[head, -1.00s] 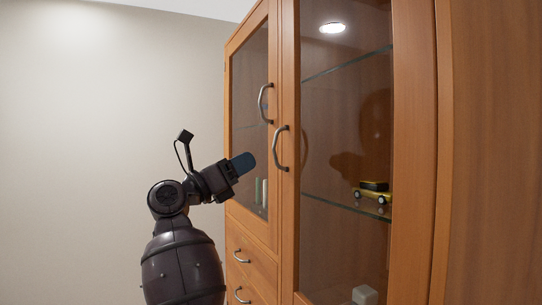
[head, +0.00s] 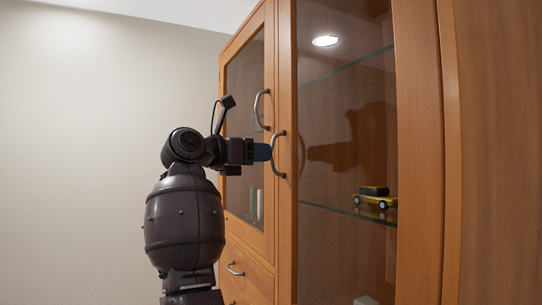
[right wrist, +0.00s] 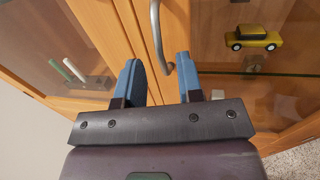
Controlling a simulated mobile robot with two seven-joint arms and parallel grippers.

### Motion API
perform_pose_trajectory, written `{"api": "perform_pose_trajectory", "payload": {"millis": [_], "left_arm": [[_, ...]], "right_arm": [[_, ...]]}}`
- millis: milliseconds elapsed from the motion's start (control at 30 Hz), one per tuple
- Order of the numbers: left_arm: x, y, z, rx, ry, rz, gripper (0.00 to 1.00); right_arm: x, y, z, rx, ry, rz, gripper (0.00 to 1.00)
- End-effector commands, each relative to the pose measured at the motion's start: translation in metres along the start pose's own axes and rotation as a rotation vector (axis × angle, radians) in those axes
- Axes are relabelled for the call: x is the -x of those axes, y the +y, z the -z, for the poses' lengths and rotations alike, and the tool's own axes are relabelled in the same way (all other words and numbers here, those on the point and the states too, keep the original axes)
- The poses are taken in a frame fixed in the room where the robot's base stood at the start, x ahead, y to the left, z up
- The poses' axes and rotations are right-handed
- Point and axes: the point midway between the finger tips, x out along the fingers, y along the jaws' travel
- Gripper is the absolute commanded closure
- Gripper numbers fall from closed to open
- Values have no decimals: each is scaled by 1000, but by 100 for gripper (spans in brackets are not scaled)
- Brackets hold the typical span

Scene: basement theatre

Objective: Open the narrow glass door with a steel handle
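A wooden cabinet has two glass doors side by side, each with a curved steel handle. The right glass door (head: 345,115) carries the handle (head: 280,155) by my right gripper; the left glass door (head: 244,85) has its own handle (head: 262,109). Both doors look closed. My right gripper (head: 266,152) is at the right door's handle. In the right wrist view, my right gripper's blue fingers (right wrist: 160,78) are apart, with the lower end of the steel handle (right wrist: 157,35) between them, nearer the right finger. Contact cannot be told. My left gripper is not in view.
A yellow toy car (head: 374,201) stands on a glass shelf (head: 345,211) behind the right door. Drawers with steel handles (head: 235,270) lie below the left door. A plain wall (head: 90,150) is at the left, with free room before the cabinet.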

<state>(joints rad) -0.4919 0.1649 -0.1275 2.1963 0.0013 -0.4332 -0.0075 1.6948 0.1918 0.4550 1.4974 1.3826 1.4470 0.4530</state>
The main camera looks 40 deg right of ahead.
Motion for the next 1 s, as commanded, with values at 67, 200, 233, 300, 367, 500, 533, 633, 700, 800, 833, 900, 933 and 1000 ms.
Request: {"api": "perform_pose_trajectory", "payload": {"millis": [67, 200, 233, 300, 367, 500, 533, 633, 700, 800, 833, 900, 933, 1000], "left_arm": [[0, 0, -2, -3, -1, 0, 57], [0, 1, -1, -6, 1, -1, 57], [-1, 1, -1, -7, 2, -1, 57], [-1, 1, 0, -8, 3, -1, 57], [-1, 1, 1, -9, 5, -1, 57], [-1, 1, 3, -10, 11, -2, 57], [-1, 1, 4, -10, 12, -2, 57], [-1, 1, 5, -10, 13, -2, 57], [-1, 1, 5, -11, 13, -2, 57], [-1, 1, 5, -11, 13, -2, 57], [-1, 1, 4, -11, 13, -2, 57], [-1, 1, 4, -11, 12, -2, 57], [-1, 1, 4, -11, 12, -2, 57], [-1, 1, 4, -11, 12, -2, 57]], "right_arm": [[-14, 0, 2, 1, 0, 2, 66], [-30, 1, 2, 2, 0, 1, 66], [-33, 0, 1, 2, -1, 1, 66], [-38, 0, 1, 2, -2, 1, 66], [-41, 0, 0, 1, -2, 0, 66], [-43, 0, 0, 0, -1, -1, 66], [-44, 0, 0, 0, -1, -1, 66], [-43, 0, 0, 0, -1, -1, 66], [-43, 0, 0, 0, -1, -1, 66], [-43, 0, 0, 0, -1, -1, 81], [-43, 0, 0, 0, -1, -1, 86], [-43, 0, 0, 0, -1, -1, 97], [-43, 0, 0, 0, -1, -1, 100], [-43, 0, 0, 0, -1, 0, 100]]}}
